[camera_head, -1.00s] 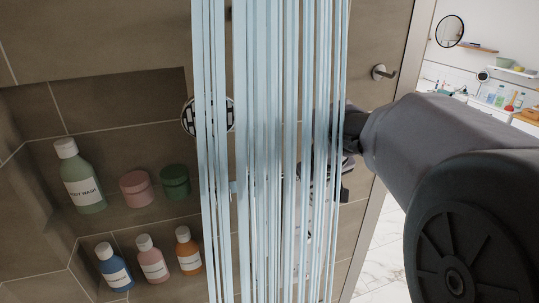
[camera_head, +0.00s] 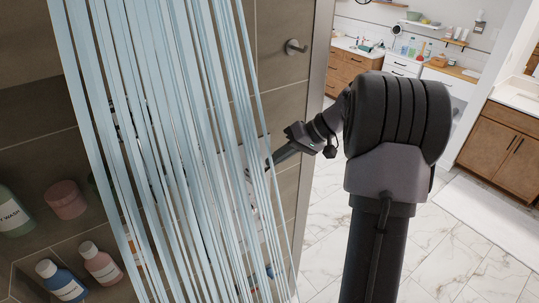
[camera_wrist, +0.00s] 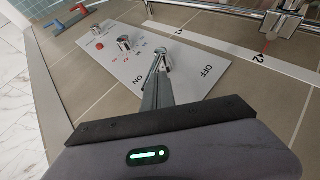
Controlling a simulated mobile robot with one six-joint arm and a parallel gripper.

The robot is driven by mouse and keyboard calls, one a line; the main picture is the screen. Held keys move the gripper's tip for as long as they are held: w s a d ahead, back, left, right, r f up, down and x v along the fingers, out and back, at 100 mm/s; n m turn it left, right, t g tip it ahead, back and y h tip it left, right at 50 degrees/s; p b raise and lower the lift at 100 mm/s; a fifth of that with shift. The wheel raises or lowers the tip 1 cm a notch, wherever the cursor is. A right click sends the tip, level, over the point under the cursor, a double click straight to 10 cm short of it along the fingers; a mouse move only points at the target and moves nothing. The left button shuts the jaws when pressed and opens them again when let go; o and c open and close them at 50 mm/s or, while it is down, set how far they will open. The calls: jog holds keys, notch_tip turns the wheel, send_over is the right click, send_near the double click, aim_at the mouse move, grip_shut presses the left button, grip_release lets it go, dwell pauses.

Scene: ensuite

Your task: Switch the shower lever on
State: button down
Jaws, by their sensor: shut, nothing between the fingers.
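The shower lever (camera_wrist: 163,61) is a chrome handle on a white control panel (camera_wrist: 193,83) in the wrist view. The panel has an ON label (camera_wrist: 138,80) to the left and an OFF label (camera_wrist: 207,72) to the right. The lever slants down toward the ON side. My gripper (camera_wrist: 157,84) is shut and empty, its fingertips close by the lever's lower end; I cannot tell if they touch. In the head view my gripper (camera_head: 268,163) is at the right edge of light-blue hanging strands (camera_head: 175,150), which hide most of the panel.
Two more chrome knobs (camera_wrist: 126,43) sit on the panel. A chrome rail (camera_wrist: 220,10) runs above it. Bottles (camera_head: 62,281) stand in a wall niche at left. A wall hook (camera_head: 296,47) is above my arm. Open marble floor (camera_head: 450,240) lies at right.

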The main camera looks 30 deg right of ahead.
jog(key=d+f+y, duration=0.1)
jog(key=d+f+m+y, duration=0.1)
jog(key=f+y, duration=0.1)
jog(key=shift+f+t+b, duration=0.2)
jog(key=shift+t+b, duration=0.1)
jog(key=shift+b, duration=0.1)
jog(key=shift+f, duration=0.2)
dwell(0.4)
jog(key=shift+r, duration=0.1)
